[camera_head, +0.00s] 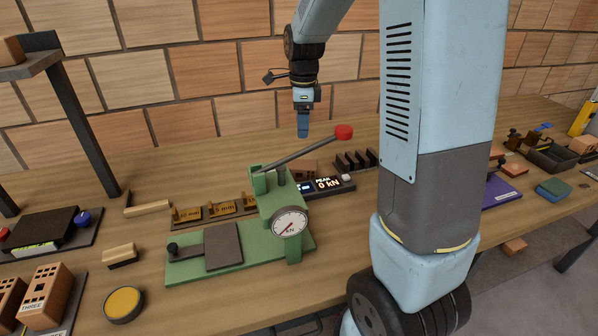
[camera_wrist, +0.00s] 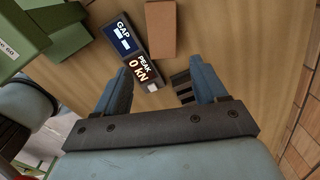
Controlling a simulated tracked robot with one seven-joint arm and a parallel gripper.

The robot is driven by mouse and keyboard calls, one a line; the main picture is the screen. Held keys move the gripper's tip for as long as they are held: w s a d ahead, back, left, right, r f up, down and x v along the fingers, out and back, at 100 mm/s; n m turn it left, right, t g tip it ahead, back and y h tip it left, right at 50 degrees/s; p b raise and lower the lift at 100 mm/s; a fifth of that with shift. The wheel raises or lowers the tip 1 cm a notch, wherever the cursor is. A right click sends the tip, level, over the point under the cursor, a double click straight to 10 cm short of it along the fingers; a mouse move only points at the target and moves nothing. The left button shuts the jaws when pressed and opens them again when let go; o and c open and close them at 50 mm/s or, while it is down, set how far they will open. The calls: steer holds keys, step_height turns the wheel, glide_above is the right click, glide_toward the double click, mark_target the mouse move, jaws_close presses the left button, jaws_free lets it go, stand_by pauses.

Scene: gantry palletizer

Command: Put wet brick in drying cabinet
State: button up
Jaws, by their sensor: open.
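My gripper (camera_head: 303,125) hangs from my arm above the back of the bench, fingers pointing down. In the wrist view its two blue fingers (camera_wrist: 162,82) are apart with nothing between them. A plain orange-brown brick (camera_wrist: 161,28) lies ahead of the fingers, beside the display, not touching them. In the head view this brick (camera_head: 301,170) shows partly behind the press lever. I cannot tell whether it is wet. Two holed bricks, one labelled THREE (camera_head: 42,297), stand at the lower left. I cannot make out a drying cabinet in either view.
A green press (camera_head: 225,253) with a gauge and red-knobbed lever stands mid-bench. A display reading PEAK 0 kN (camera_head: 325,185) and a dark slotted rack (camera_head: 356,160) are close by. A dark shelf (camera_head: 30,66) holds a brick at the upper left. Trays and bricks lie at the right.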

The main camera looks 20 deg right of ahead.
mark_target(300, 164)
steer(key=shift+m, duration=0.6)
steer(key=f, duration=1)
steer(key=w+f, duration=0.1)
steer(key=f, duration=0.4)
steer(key=shift+a+f, duration=0.2)
steer(key=shift+f, duration=0.15)
steer(key=shift+c, duration=0.2)
steer(key=shift+r, duration=0.1)
steer(key=c, duration=1.1)
